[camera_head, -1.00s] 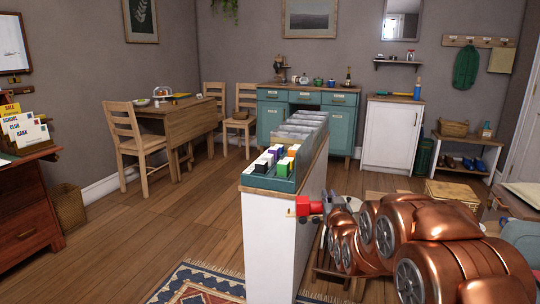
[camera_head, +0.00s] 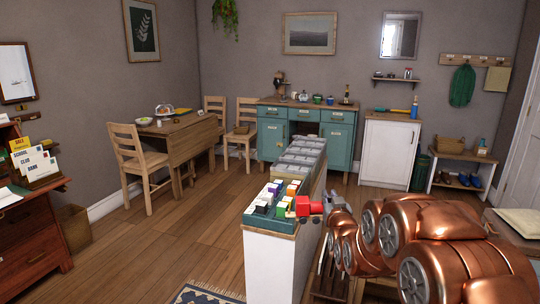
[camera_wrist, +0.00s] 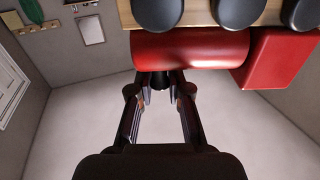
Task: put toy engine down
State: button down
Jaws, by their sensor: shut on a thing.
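The toy engine (camera_head: 304,206) is red with dark wheels and a light wooden base. My gripper (camera_head: 328,203) is shut on it and holds it at the right edge of the narrow white unit's near end. In the wrist view the red engine (camera_wrist: 190,48) lies across the fingertips (camera_wrist: 160,80), with its wheels toward the top of the picture. In the head view it overlaps the front tray of coloured blocks; I cannot tell whether it touches anything below.
The white unit (camera_head: 270,262) has a green tray (camera_head: 262,222) with several coloured blocks on its near end, and grey compartments behind. A table (camera_head: 180,135) with chairs stands at left. A teal cabinet (camera_head: 340,148) stands at the back. Wooden floor (camera_head: 180,245) is clear at left.

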notch_tip(320, 180, up, 12)
jog(key=p, duration=1.1)
jog(key=shift+r, duration=0.2)
jog(key=shift+d, duration=0.1)
